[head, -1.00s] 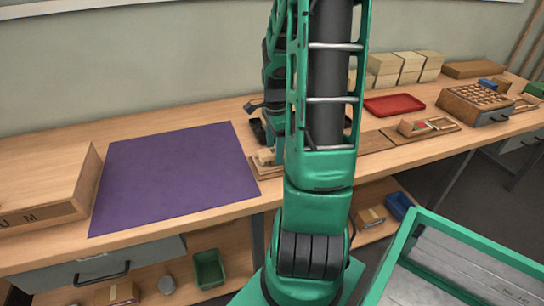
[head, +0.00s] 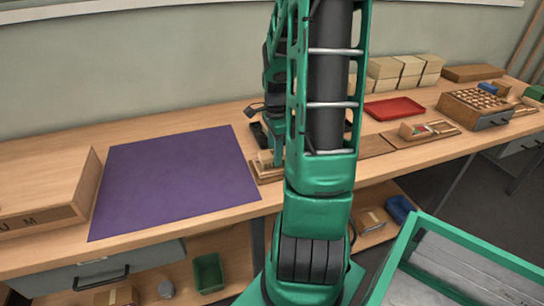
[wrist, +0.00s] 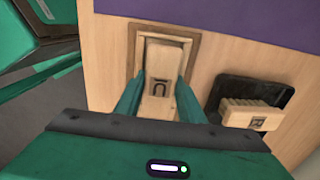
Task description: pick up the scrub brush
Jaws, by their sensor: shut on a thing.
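In the head view the wooden frame (head: 264,176) is on the bench, right of the purple mat, and my arm hides most of the grip.
A black tray (wrist: 222,90) holds a toothed wooden piece (wrist: 252,117) marked with a letter, close to the right finger. The purple mat (head: 170,180) is bare. A red tray (head: 394,108) and stacked blocks (head: 410,66) are to the right. A wooden box (head: 45,185) stands left.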

